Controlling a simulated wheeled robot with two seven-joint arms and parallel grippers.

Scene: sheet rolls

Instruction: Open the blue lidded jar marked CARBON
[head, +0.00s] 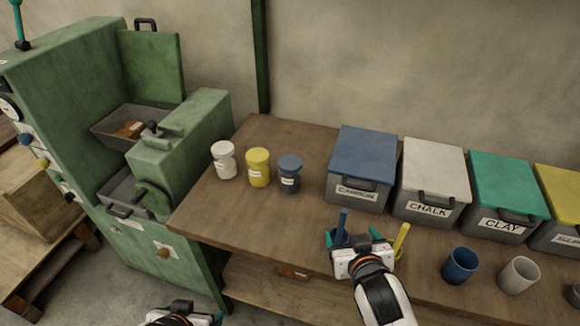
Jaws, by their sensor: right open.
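The blue-lidded grey box marked CARBON (362,168) stands at the back of the table against the wall. Its blue lid looks shut, and a dark handle is on its front. My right gripper (356,234) is open and empty in front of the box, apart from it, with its fingers pointing away from me. My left gripper (184,311) shows only partly at the bottom edge, far from the box, and its fingers are unclear.
White (224,160) and yellow (258,168) jars stand left of the blue jar. The CHALK box (431,180) and CLAY box (507,195) are right. Blue (342,224) and yellow (402,236) sticks flank my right gripper. A blue cup (459,266) stands nearby. A green machine (185,140) is left.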

